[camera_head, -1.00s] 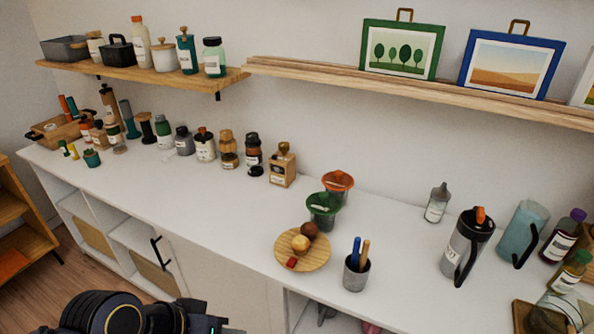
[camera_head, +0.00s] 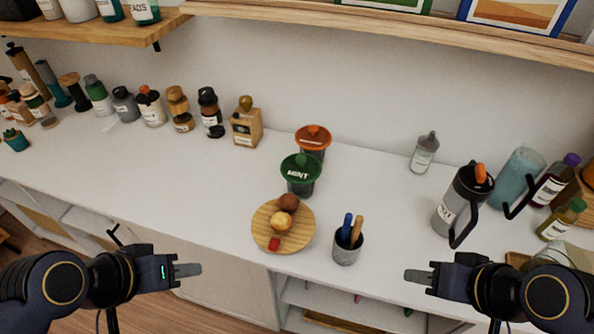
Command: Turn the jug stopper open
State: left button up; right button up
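A grey jug (camera_head: 456,203) with a dark handle stands upright on the white counter at the right. Its orange stopper (camera_head: 481,173) sits in the dark lid on top. My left gripper (camera_head: 188,270) is in front of the counter at the lower left, apart from everything. My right gripper (camera_head: 418,277) is in front of the counter, below and left of the jug, and touches nothing. Both grippers are seen side-on, so the gap between their fingers cannot be made out.
A grey cup (camera_head: 347,249) with two sticks and a round wooden board (camera_head: 262,223) with small items stand left of the jug. A blue-green pitcher (camera_head: 519,175) and bottles (camera_head: 556,178) crowd its right. A clear bottle (camera_head: 424,153) stands behind. Counter is free between cup and jug.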

aim_at(478, 176)
jog(key=z, duration=1.3)
